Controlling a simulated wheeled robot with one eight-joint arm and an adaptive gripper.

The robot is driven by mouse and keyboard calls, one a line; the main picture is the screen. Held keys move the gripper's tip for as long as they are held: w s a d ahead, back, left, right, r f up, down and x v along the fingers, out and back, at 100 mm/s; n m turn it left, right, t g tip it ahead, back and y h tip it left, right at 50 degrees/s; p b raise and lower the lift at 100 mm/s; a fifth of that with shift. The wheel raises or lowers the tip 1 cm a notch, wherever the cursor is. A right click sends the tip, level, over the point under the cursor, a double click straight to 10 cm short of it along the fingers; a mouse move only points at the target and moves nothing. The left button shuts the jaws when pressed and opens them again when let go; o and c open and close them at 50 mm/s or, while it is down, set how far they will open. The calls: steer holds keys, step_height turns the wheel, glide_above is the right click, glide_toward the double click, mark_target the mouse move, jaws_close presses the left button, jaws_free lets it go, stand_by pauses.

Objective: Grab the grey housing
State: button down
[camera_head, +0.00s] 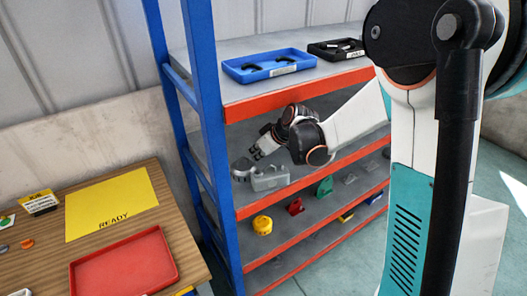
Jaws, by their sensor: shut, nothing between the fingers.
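A grey housing (272,180), a blocky part with a rounded cut in its top, sits on the rack's middle shelf near the front edge. A second grey part with a rounded top (241,169) stands just left of it. My gripper (255,154) reaches in over this shelf from the right. Its dark fingers are shut and empty, a little above and behind the housing, pointing down and left. I cannot tell whether the fingertips touch anything.
The rack has blue posts (207,90) and orange shelf edges. A blue tray (233,75) and a black tray (324,55) lie on the top shelf. Below are a yellow part (262,225) and a green part (324,187). A wooden table (190,245) holds a red tray (172,262) and yellow READY mat (84,228).

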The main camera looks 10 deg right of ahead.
mark_target(271, 177)
steer(key=x, duration=0.3)
steer(key=shift+b, duration=0.3)
steer(key=s+d, duration=0.2)
steer(key=s, duration=0.1)
steer(key=shift+s+d+r+b, duration=0.1)
steer(key=shift+s+d+b, duration=0.1)
steer(key=shift+b, duration=0.1)
steer(key=shift+s, duration=0.1)
steer(key=shift+s+d, duration=0.6)
steer(key=shift+s, duration=0.2)
steer(key=shift+s+d, duration=0.6)
steer(key=shift+s, duration=0.2)
